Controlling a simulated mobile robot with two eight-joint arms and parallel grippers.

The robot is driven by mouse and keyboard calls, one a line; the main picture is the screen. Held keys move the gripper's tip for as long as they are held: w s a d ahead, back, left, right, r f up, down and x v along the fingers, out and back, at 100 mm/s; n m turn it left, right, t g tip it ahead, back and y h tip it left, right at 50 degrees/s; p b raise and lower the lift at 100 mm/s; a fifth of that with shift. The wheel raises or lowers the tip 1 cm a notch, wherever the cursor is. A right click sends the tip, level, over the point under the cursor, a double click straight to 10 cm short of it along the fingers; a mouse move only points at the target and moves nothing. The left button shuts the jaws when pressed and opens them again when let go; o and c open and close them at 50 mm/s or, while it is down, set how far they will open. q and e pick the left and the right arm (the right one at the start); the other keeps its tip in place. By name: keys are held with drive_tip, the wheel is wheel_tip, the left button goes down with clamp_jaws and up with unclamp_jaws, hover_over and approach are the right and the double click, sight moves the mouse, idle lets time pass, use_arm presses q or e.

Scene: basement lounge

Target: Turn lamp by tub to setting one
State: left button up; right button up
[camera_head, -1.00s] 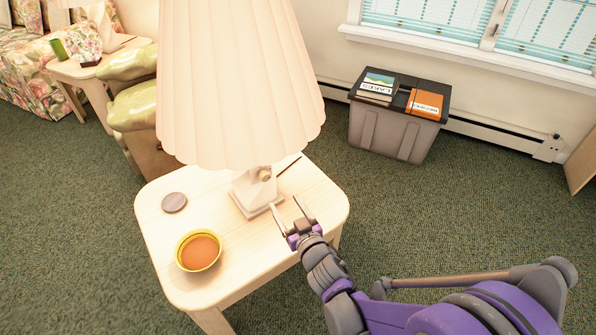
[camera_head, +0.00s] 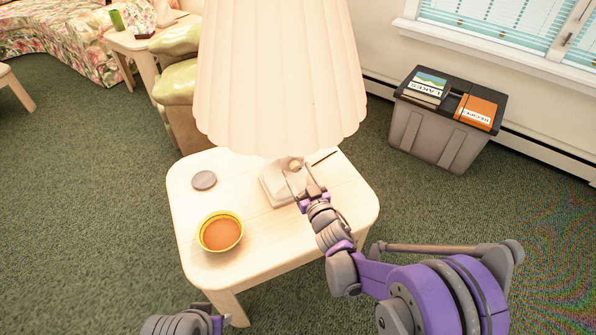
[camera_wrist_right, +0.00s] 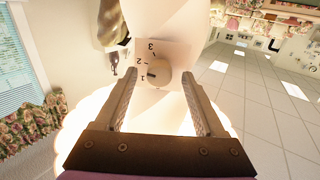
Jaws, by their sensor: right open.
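The lamp (camera_head: 281,75) has a pleated cream shade and a pale base, and stands on a light wooden side table (camera_head: 260,255). Its round knob (camera_wrist_right: 160,72) sits on a plate marked 1, 2 and 3. A dark mark on the knob is on the side nearest the 1; its exact setting is hard to tell. The shade looks bright in the wrist view. My right gripper (camera_head: 300,174) is open below the shade at the lamp's base, its fingers to either side of the knob; contact cannot be told. The knob also shows in the head view (camera_head: 295,163).
On the table are a yellow bowl (camera_head: 220,233) of orange-brown contents and a grey disc (camera_head: 204,180). A grey tub (camera_head: 440,134) with a black lid and books stands on the carpet to the right. A green armchair (camera_head: 181,96) stands behind the table.

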drive_tip(key=shift+w+a, duration=0.2)
drive_tip(key=shift+w, duration=0.25)
drive_tip(key=shift+c, duration=0.2)
clamp_jaws()
drive_tip(key=n, duration=0.4)
drive_tip(key=shift+n, duration=0.3)
drive_tip(key=n, duration=0.5)
drive_tip(key=shift+n, duration=0.4)
